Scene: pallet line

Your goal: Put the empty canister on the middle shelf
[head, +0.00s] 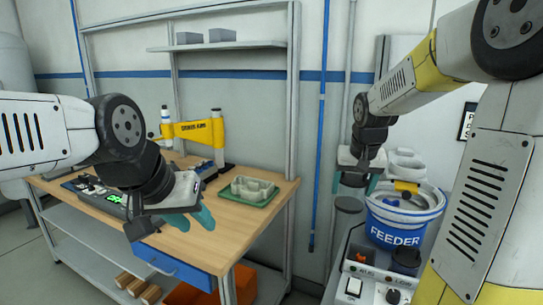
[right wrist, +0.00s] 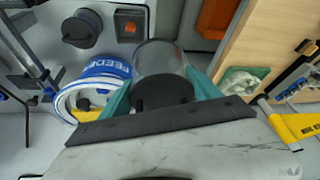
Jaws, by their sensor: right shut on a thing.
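My right gripper (head: 358,182) points down beside the feeder and is shut on a clear canister with a dark cap. In the right wrist view the canister (right wrist: 158,58) sits between the teal fingers (right wrist: 160,92), its see-through wall showing no contents. A grey upper shelf (head: 262,44) holds two grey boxes; a lower shelf (head: 85,235) runs under the bench. I cannot tell which is the middle shelf.
A blue and white feeder bucket (head: 400,228) stands close to the right gripper, above a control box (head: 352,287) with buttons. The bench (head: 240,222) carries a green tray (head: 262,198), a yellow tool arm (head: 195,130) and a control panel. A blue drawer (head: 172,265) is below.

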